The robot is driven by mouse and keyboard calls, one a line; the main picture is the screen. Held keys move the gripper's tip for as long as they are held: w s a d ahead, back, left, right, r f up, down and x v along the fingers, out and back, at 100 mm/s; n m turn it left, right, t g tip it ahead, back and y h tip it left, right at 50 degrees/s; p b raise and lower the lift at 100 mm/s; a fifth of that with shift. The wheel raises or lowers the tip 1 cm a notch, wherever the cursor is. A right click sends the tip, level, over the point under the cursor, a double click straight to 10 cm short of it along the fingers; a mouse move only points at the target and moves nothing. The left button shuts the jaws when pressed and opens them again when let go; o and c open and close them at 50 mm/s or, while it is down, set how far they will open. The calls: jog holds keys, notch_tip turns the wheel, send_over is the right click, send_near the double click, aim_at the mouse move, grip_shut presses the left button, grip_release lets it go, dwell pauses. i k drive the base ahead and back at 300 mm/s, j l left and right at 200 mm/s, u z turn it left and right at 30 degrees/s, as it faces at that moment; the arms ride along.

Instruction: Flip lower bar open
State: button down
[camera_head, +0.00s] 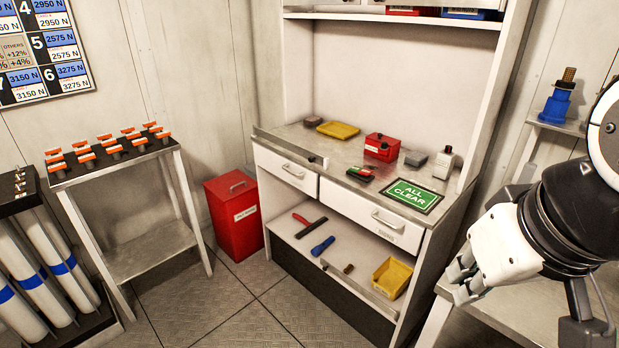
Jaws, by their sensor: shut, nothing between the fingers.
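A grey lower bar (358,289) runs along the front edge of the lower shelf (290,235) of the white workbench, on its right half. It looks raised a little above the shelf's edge, though its hinge is too small to make out. My gripper (459,284) is at the right of the view, to the right of the lower bar and apart from it. Its fingers are shut and hold nothing.
A similar upper bar (290,148) lines the worktop's left front edge. Behind the lower bar lie a yellow bin (392,278) and a small brown piece (348,269). Drawers with handles sit above. A red box (233,217) stands left; the floor in front is clear.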

aim_at(326, 266)
jog(key=i+j+z, duration=0.15)
jog(key=i+j, duration=0.2)
jog(key=i+j+z, duration=0.15)
jog(key=i+j, duration=0.2)
jog(key=j, duration=0.15)
jog(key=i+j+z, duration=0.1)
jog(key=i+j, duration=0.25)
jog(key=j, duration=0.15)
